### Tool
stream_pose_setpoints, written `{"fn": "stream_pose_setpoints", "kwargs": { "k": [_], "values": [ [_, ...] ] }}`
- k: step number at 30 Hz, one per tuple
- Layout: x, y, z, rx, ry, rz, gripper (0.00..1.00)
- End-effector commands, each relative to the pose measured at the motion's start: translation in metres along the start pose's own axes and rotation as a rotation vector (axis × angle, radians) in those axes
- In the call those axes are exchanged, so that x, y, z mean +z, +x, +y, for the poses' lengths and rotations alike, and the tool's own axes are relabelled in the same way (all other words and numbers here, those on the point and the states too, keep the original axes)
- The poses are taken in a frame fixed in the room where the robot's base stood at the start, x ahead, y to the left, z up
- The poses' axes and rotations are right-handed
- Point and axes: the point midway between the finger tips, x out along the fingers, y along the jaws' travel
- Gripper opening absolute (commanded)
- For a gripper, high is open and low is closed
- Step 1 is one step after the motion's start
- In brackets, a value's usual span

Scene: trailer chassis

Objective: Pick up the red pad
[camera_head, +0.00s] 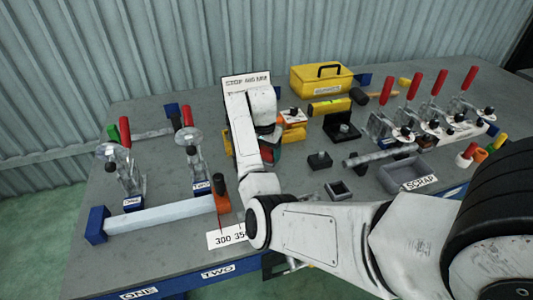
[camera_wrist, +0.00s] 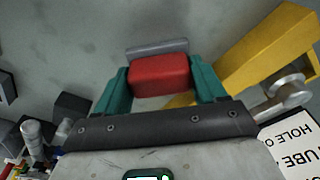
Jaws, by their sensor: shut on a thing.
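The red pad (camera_wrist: 160,76) is a small rounded red block in the middle of the wrist view. My gripper (camera_wrist: 160,84) has its two teal fingers on either side of the pad and is shut on it. A grey bar (camera_wrist: 157,47) shows just beyond the pad; I cannot tell whether it touches the pad. In the head view my arm hides most of the gripper and the pad, over the middle of the grey bench (camera_head: 185,262).
A yellow toolbox (camera_head: 321,79) stands at the back. Red-handled clamps (camera_head: 124,131) stand at left, with several more at right. A grey scrap tray (camera_head: 405,174) and small dark blocks (camera_head: 320,160) lie right of my arm. A yellow part (camera_wrist: 262,52) is close right of my gripper.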

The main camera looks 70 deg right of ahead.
Motion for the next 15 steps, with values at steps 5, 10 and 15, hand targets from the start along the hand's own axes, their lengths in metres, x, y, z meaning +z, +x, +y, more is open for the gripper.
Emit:
{"fn": "stream_pose_setpoints", "kwargs": {
  "k": [5,10,15],
  "values": [
    [-0.002,-0.011,-0.001,-0.002,0.000,0.003,0.29],
    [-0.003,-0.035,0.001,-0.002,0.001,0.004,0.29],
    [0.009,-0.064,0.019,-0.004,0.001,0.006,0.29]
  ]
}}
